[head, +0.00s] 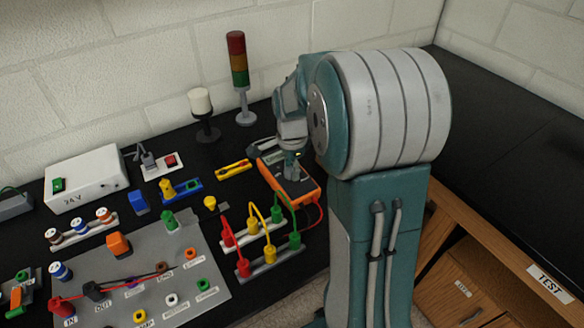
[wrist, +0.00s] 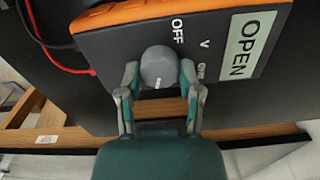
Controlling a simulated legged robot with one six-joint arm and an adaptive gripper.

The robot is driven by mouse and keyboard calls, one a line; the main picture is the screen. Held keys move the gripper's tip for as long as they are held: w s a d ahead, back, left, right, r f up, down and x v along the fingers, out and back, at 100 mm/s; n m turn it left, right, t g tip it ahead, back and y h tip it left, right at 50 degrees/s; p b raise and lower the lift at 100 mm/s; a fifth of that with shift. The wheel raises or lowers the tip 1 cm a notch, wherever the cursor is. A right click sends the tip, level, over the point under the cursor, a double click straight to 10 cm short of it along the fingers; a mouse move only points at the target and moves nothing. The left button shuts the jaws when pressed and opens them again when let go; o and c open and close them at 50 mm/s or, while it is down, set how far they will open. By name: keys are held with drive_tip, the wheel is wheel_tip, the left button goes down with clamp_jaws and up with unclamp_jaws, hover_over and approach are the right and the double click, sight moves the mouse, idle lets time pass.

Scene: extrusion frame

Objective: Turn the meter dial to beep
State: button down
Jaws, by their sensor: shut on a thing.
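The orange-edged meter (head: 309,184) lies on the black bench in the head view, partly covered by my gripper (head: 291,168). The wrist view shows its dark face (wrist: 118,45) close up, with a display reading OPEN (wrist: 243,45). The round grey dial (wrist: 159,64) sits between my gripper's fingertips (wrist: 159,74), one on each side, and the gripper is shut on it. A white mark on the dial points down toward my palm. The labels OFF and V show; a third label is partly hidden behind the right finger. I see no beep label.
Red and black leads (wrist: 58,52) run from the meter. Terminal posts with coloured wires (head: 268,252) stand in front of it. A stack light (head: 238,62) and a white-topped lamp (head: 201,103) stand behind. A grey panel (head: 205,250) lies to the left.

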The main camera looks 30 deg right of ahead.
sight(290, 170)
drive_tip(key=shift+s+a+f+m, duration=0.1)
drive_tip(key=shift+m, duration=1)
drive_tip(key=shift+c, duration=1.3)
unclamp_jaws()
wheel_tip(290, 170, up, 12)
drive_tip(key=shift+w, duration=0.2)
drive_tip(key=shift+a, duration=0.1)
